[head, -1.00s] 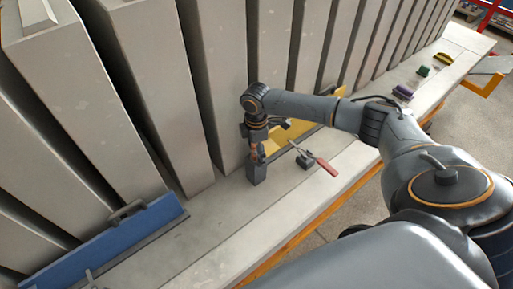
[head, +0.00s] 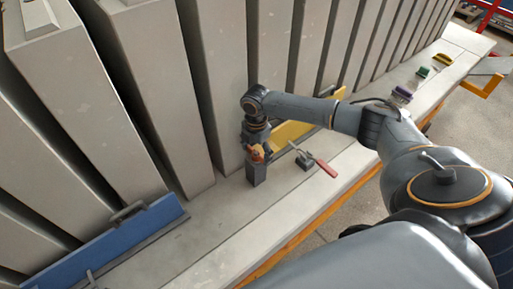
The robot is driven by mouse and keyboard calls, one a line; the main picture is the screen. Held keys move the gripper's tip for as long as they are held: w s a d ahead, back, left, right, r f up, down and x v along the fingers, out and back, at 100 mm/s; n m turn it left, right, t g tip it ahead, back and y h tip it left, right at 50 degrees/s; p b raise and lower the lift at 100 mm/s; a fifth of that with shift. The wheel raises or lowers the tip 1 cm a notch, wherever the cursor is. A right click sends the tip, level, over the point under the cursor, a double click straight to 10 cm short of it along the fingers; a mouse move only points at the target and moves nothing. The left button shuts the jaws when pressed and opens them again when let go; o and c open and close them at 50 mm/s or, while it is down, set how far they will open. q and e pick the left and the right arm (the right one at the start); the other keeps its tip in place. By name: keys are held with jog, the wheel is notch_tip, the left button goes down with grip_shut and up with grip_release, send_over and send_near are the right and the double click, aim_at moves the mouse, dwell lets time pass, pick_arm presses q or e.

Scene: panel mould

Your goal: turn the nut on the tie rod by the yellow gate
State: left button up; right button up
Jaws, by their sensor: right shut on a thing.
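The nut and tie rod are too small and too covered by the fingers to make out. My right arm passes in front of part of the yellow gate. My left gripper is not in view.
A toggle clamp with a red handle (head: 326,168) stands just right of the post. A blue gate (head: 110,238) with a handle lies at lower left. Tall grey panels (head: 150,80) line the back. Purple (head: 402,92), green (head: 423,72) and yellow (head: 443,58) items sit along the far ledge.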

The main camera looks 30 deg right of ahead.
aim_at(256, 153)
jog(key=shift+s+f+n, duration=0.25)
jog(key=shift+n, duration=0.25)
jog(key=o, duration=1.1)
jog(key=shift+w+r, duration=0.1)
jog(key=shift+w, duration=0.05)
jog(key=shift+r, duration=0.15)
jog(key=shift+r, duration=0.25)
notch_tip(256, 153, up, 11)
jog(key=shift+r, duration=0.15)
